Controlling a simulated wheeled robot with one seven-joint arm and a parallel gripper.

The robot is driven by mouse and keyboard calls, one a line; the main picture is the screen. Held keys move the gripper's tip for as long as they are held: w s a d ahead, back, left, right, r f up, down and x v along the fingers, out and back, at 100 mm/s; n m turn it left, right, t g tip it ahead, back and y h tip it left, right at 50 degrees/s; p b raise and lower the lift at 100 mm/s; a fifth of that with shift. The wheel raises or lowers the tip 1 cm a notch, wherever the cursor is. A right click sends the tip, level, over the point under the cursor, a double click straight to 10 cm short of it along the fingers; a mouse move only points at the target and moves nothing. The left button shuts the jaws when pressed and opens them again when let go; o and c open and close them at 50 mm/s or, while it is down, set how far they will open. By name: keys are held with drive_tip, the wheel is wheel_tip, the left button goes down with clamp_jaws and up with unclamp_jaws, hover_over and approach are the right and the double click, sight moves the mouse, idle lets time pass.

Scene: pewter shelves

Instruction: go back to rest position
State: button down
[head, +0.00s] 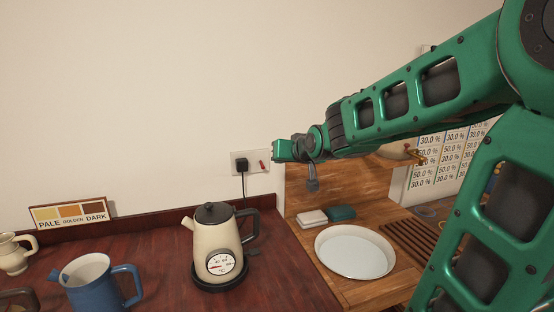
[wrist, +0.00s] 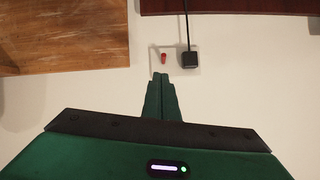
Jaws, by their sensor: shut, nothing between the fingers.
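My green arm reaches in from the right in the head view. My gripper (head: 279,152) is just in front of the wall socket, level with its upper right part. In the wrist view my gripper (wrist: 160,78) has its two fingers together with nothing between them. The fingertips point at the wall plate (wrist: 176,58) and are close to its red switch (wrist: 163,57). I cannot tell whether they touch it.
A black plug (head: 242,164) sits in the socket, its cord running down behind the cream kettle (head: 212,240). A blue jug (head: 88,285), a cream jug (head: 13,257) and a white plate (head: 354,252) stand on the counters. Open air lies left of the arm.

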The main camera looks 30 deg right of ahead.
idle(0.4)
drive_tip(key=s+d+f+m+g, duration=0.1)
drive_tip(key=s+f+g, duration=0.35)
drive_tip(key=s, duration=0.45)
drive_tip(key=s+d+f+g, duration=0.25)
drive_tip(key=s+f, duration=0.35)
drive_tip(key=s, duration=0.4)
drive_tip(key=s+a+f+g+y, duration=0.1)
drive_tip(key=s+f+g, duration=0.1)
drive_tip(key=s, duration=0.6)
drive_tip(key=s+a+f+m+g+y, duration=0.1)
drive_tip(key=s+a+f+g, duration=0.1)
drive_tip(key=s, duration=0.6)
drive_tip(key=shift+s+a+g, duration=0.3)
drive_tip(key=shift+s+g, duration=0.05)
drive_tip(key=shift+g, duration=0.45)
drive_tip(key=shift+f, duration=0.1)
drive_tip(key=shift+w+f, duration=0.25)
drive_tip(key=shift+w, duration=0.4)
